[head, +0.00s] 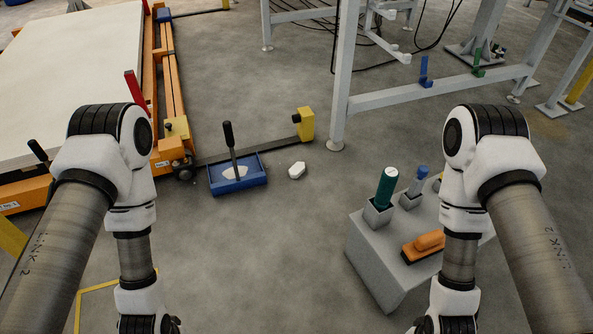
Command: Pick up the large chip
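A white angular chip (297,170) lies on the grey floor just right of a blue tray (219,187). Another white piece (236,173) lies inside the tray. I cannot tell for sure which of the two is the large chip. My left gripper (150,325) is at the bottom edge, below and left of the tray, mostly cut off.
A black-handled tool (231,146) stands in the tray. A grey stand (377,262) holds a green cylinder (386,187), a blue-topped item (418,182) and an orange-handled float (427,243). An orange frame with a white slab (70,85) is at left. A gantry leg (343,80) stands behind.

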